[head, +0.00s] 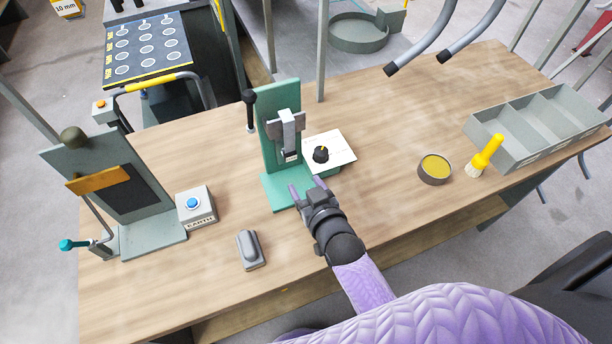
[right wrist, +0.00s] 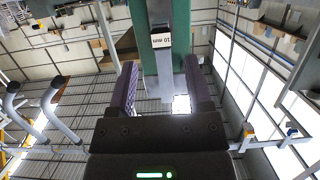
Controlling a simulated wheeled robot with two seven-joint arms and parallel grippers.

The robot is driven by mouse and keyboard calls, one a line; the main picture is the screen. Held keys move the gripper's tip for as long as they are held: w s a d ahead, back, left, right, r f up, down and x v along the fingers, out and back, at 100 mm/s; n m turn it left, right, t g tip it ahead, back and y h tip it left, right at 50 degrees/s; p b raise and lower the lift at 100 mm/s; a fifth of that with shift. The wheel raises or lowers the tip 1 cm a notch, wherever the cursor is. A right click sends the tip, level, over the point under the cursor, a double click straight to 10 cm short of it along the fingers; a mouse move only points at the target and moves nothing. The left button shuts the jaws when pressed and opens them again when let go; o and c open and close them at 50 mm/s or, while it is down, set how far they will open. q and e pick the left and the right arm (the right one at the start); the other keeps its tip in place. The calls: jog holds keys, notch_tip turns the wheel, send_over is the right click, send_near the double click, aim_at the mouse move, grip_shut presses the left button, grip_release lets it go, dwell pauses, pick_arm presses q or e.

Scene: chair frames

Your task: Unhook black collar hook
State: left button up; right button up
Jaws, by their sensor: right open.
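A green stand (head: 268,140) stands upright on the workbench, with a grey bracket (head: 288,122) on its front. A small dark part with a pale label (head: 291,156) hangs at the bracket's lower end. I cannot tell for sure whether it is the black collar hook. My right gripper (head: 305,186) is open and empty, low in front of the stand. In the right wrist view, the open purple fingers (right wrist: 161,88) are on either side of the lower end of a grey part (right wrist: 162,70) labelled "10 mm", with no visible grip on it. My left gripper is out of view.
A white plate with a black knob (head: 321,154) is right of the stand; a black-handled lever (head: 249,98) is at its left. A blue-button box (head: 195,205), grey block (head: 250,250), yellow tin (head: 434,168), brush (head: 487,154) and grey tray (head: 500,150) are on the bench (head: 400,120).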

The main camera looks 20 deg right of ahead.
aim_at(292, 158)
jog(key=shift+t, duration=0.4)
jog(key=w+b, duration=0.4)
jog(key=w, duration=0.1)
jog(key=w+f+b, duration=0.1)
jog(key=w+b, duration=0.1)
jog(key=w, duration=0.1)
jog(key=shift+a, duration=0.1)
jog(key=shift+w+r, duration=0.2)
jog(key=shift+w, duration=0.05)
jog(key=shift+c, duration=0.6)
jog(key=shift+r, duration=0.1)
jog(key=shift+c, duration=1.1)
jog(key=shift+s, duration=0.1)
jog(key=c, duration=0.5)
grip_shut()
